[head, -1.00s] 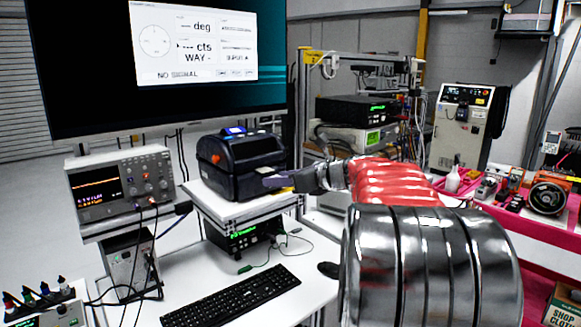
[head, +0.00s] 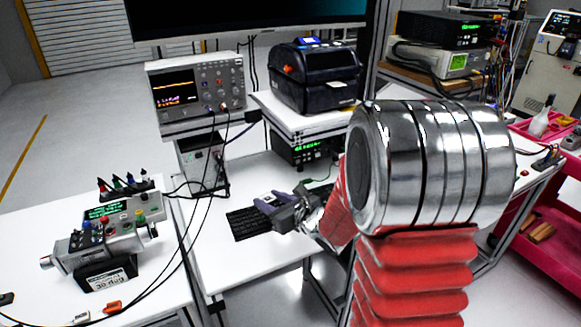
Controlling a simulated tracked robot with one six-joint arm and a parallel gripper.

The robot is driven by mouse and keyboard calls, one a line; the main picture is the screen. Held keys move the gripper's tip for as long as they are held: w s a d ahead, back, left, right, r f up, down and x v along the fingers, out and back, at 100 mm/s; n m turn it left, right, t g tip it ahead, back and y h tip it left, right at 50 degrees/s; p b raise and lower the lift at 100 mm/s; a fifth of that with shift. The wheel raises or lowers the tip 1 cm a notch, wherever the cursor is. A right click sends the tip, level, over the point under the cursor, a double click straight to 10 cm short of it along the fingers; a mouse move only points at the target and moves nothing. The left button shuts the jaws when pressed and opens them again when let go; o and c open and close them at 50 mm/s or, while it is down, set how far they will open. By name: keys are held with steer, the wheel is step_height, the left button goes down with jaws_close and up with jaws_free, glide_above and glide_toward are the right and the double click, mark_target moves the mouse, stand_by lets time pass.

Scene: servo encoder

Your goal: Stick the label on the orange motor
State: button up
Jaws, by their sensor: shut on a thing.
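I cannot pick out an orange motor for certain. A small orange-red piece (head: 113,307) lies at the front of the left table. Behind it stands a grey cylindrical device (head: 105,242) on a black base. The gripper is well to the right of both.
The black label printer (head: 318,76) stands on a raised shelf, with an oscilloscope (head: 197,88) to its left. Black cables (head: 190,230) hang between the gripper and the left table. A pink cart (head: 520,235) stands at right.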

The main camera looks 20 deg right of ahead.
steer(key=shift+n+y, duration=0.3)
steer(key=s+a+f, duration=0.1)
steer(key=a+f, duration=0.1)
steer(key=a, duration=0.1)
steer(key=s+a+f, duration=0.1)
steer(key=a+f, duration=0.1)
steer(key=s+a+f, duration=0.1)
steer(key=a+f, duration=0.1)
steer(key=a, duration=0.1)
steer(key=shift+s+a+f, duration=0.3)
steer(key=shift+a+f, duration=0.05)
steer(key=shift+f, duration=0.05)
